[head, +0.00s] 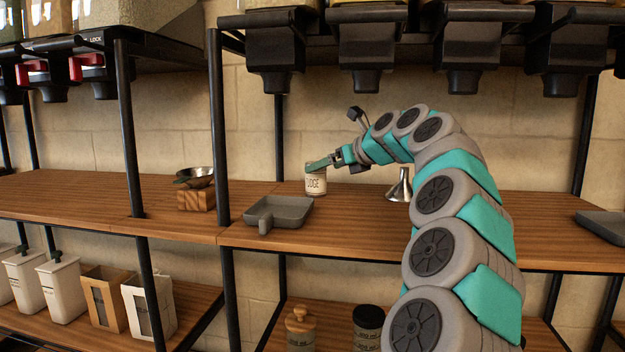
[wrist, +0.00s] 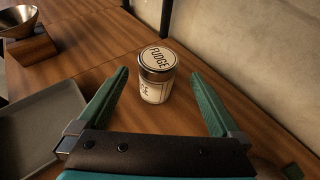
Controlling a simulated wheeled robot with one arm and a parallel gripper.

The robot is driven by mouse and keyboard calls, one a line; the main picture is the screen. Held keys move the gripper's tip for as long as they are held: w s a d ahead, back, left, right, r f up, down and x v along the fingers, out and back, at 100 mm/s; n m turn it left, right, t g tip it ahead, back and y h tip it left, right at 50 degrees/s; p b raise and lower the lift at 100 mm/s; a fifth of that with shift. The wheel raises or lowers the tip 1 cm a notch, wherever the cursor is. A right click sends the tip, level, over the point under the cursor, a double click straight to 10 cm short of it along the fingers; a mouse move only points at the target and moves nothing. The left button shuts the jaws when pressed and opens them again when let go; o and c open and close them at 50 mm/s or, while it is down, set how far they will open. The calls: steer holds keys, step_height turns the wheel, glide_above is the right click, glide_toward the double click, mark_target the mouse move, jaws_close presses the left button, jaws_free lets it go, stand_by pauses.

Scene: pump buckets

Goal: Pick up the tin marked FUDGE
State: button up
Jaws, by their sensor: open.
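The tin marked FUDGE (head: 316,184) stands upright on the wooden shelf in the head view, near the wall. In the wrist view the tin (wrist: 157,77) shows its lettered lid and part of its side label. My gripper (head: 318,164) is at the tin in the head view and hides part of its top. In the wrist view my gripper (wrist: 160,88) is open, with one teal finger on each side of the tin. Gaps show between the tin and both fingers, with the wider gap on the right. The gripper holds nothing.
A grey tray (head: 281,213) lies left of the tin. A metal funnel (head: 400,187) stands to its right. A metal bowl (head: 199,176) rests on a wooden block (head: 196,200) farther left. Black dispensers (head: 366,80) hang above. Black posts (head: 216,135) frame the shelf.

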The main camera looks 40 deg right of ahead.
mark_target(323, 170)
steer(key=x, duration=0.5)
steer(key=shift+a+f, duration=0.2)
steer(key=shift+f, duration=0.15)
steer(key=shift+s, duration=0.1)
steer(key=c, duration=1.5)
